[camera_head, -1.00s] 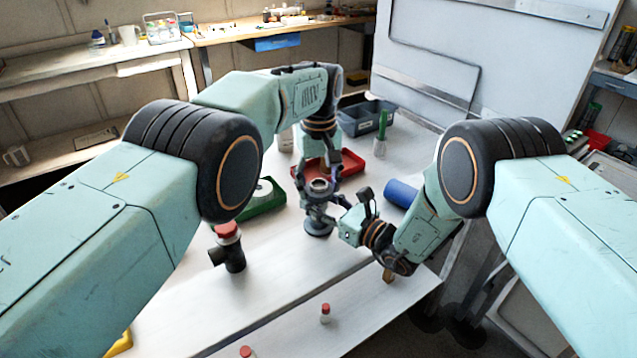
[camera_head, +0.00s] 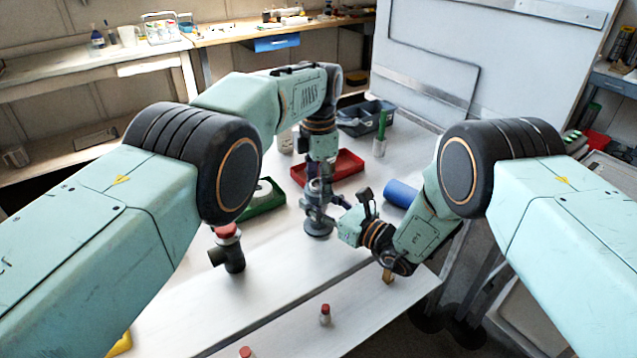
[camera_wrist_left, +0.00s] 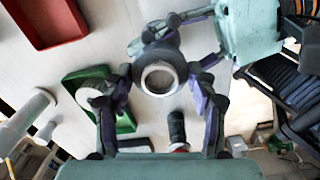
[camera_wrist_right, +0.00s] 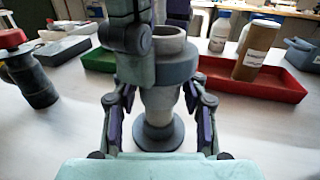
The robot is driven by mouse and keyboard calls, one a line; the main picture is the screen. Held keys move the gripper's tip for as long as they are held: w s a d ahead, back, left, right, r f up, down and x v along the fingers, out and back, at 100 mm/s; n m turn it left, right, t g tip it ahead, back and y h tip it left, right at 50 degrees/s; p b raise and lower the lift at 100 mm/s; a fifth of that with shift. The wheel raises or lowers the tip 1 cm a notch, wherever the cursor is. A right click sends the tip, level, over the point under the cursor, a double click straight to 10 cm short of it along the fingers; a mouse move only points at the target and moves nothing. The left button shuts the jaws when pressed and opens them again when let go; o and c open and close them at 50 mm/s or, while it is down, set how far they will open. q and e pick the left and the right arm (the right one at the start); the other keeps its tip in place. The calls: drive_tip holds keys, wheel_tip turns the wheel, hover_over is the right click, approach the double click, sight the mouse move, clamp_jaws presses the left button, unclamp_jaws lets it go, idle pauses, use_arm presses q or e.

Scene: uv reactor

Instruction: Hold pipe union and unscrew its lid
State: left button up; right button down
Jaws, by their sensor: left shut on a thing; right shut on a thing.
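The grey pipe union (camera_head: 318,231) stands upright on the table, its round flange base on the surface. Its lid, a thick collar ring, shows in the right wrist view (camera_wrist_right: 172,70) and from above in the left wrist view (camera_wrist_left: 160,60). My left gripper (camera_head: 318,191) points down from above, its fingers shut on opposite sides of the lid. My right gripper (camera_head: 322,214) comes in from the right, lower down, shut on the union's body (camera_wrist_right: 159,100) above the base. My left gripper's finger hides part of the lid in the right wrist view.
A red tray (camera_head: 346,170) and a green tray (camera_head: 262,204) lie behind and left. A dark pipe fitting with a red cap (camera_head: 228,250) stands left, a blue cylinder (camera_head: 400,193) right. A small red-capped bottle (camera_head: 325,314) stands in front; the front table is mostly clear.

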use_arm(q)
drive_tip(key=n, duration=0.7)
drive_tip(key=shift+a, duration=0.25)
drive_tip(key=o, duration=1.3)
drive_tip(key=shift+d, duration=0.1)
